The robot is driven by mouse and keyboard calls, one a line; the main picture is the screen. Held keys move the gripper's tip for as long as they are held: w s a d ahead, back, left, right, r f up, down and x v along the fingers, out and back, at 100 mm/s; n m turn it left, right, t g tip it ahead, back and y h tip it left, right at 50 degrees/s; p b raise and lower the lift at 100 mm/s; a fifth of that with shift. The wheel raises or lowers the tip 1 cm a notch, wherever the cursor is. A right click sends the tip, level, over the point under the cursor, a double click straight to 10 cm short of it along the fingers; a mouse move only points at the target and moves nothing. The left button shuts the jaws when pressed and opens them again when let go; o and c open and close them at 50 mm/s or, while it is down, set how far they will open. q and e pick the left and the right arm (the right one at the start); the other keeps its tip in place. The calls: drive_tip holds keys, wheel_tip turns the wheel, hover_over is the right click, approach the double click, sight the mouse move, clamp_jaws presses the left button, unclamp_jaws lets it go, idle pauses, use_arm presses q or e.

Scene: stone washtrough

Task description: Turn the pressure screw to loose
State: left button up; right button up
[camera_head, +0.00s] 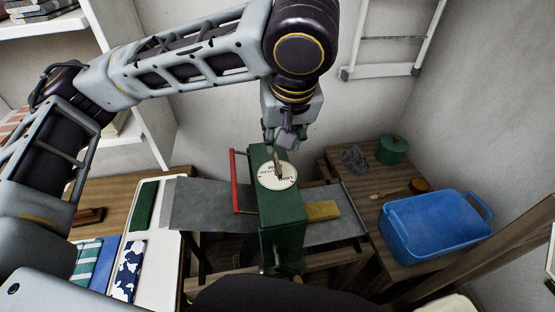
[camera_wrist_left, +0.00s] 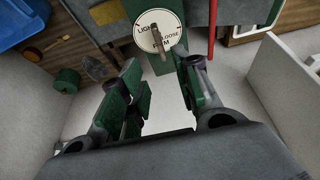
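The green press (camera_head: 281,222) stands upright in the middle of the head view. On its top is a round white dial (camera_head: 268,183) with lettering; in the left wrist view the dial (camera_wrist_left: 146,40) shows LIGHT, LOOSE and FIRM. The pressure screw's narrow brownish handle (camera_wrist_left: 157,42) rises from the dial's middle. It also shows in the head view (camera_head: 279,171). I cannot tell which word it points at. My left gripper (camera_head: 284,140) hangs just above the dial. In the wrist view its fingers (camera_wrist_left: 157,65) are apart, with the handle ahead between them. My right gripper is not in view.
A red lever (camera_head: 235,182) stands left of the press. Grey metal trays (camera_head: 205,205) extend from its sides, with a yellow block (camera_head: 322,210) on the right one. A blue basin (camera_head: 435,230) and a green pot (camera_head: 392,149) are on the right bench.

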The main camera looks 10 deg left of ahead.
sight(277, 162)
use_arm(q)
drive_tip(key=x, duration=0.4)
drive_tip(key=shift+f, duration=0.15)
drive_tip(key=shift+w+a+f+b, duration=0.15)
drive_tip(key=shift+w+f+b, duration=0.1)
drive_tip(key=shift+f+b, duration=0.25)
drive_tip(key=shift+b+x, duration=0.3)
drive_tip(key=shift+x, duration=2.65)
drive_tip(key=shift+w+a+f, duration=0.1)
drive_tip(key=shift+w+f, duration=0.15)
drive_tip(key=shift+f, duration=0.3)
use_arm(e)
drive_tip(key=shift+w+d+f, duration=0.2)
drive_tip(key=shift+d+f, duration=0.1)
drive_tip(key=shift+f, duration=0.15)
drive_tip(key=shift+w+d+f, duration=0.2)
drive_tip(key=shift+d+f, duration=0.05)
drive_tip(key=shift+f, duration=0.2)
use_arm(q)
clamp_jaws()
